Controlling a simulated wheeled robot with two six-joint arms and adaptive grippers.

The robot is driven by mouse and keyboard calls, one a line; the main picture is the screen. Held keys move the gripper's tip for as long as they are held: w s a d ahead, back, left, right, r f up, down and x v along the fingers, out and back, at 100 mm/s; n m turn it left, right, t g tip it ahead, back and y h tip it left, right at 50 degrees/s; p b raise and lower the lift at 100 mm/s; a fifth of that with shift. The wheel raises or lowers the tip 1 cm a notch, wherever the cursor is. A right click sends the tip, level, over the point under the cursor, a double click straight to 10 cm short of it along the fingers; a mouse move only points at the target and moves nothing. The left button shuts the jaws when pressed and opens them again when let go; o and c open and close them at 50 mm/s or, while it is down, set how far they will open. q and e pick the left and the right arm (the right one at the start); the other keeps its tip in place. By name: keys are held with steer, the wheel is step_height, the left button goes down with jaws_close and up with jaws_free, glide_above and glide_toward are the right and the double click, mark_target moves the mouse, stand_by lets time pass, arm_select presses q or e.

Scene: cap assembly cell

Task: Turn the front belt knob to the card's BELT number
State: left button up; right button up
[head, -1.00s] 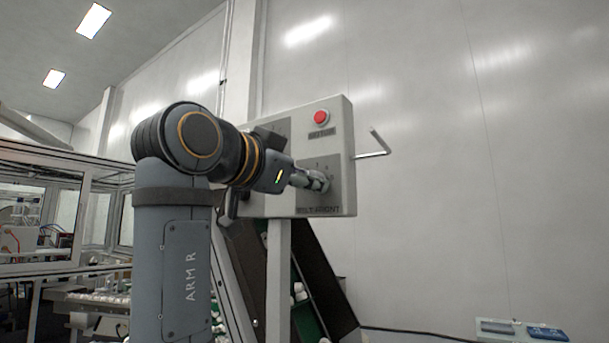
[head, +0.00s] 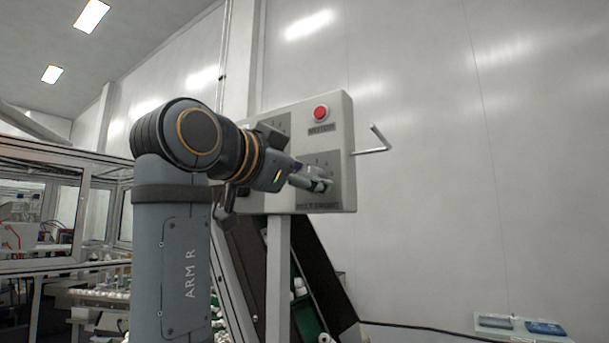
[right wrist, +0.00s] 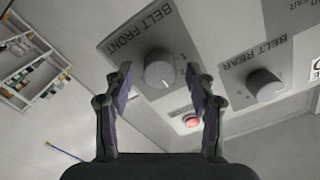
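The BELT FRONT knob (right wrist: 159,69) is a grey round knob with a small pale mark on its rim, on a dark plate in the right wrist view. My right gripper (right wrist: 160,78) is open. Its two fingers appear on either side of the knob, with a visible gap on each side; I cannot tell how deep they reach. In the head view my right gripper (head: 324,185) is at the lower plate of the control box (head: 343,130) and hides most of the knob. Most dial numbers are hidden or too small to read. I cannot identify the card. My left gripper is out of view.
The BELT REAR knob (right wrist: 264,85) and a red button (right wrist: 191,120) share the panel. A bent metal rod (head: 375,148) sticks out from the box's right side. A dark conveyor (head: 325,270) stands below.

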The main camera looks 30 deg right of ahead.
mark_target(316, 125)
step_height(316, 125, up, 10)
stand_by(0.6)
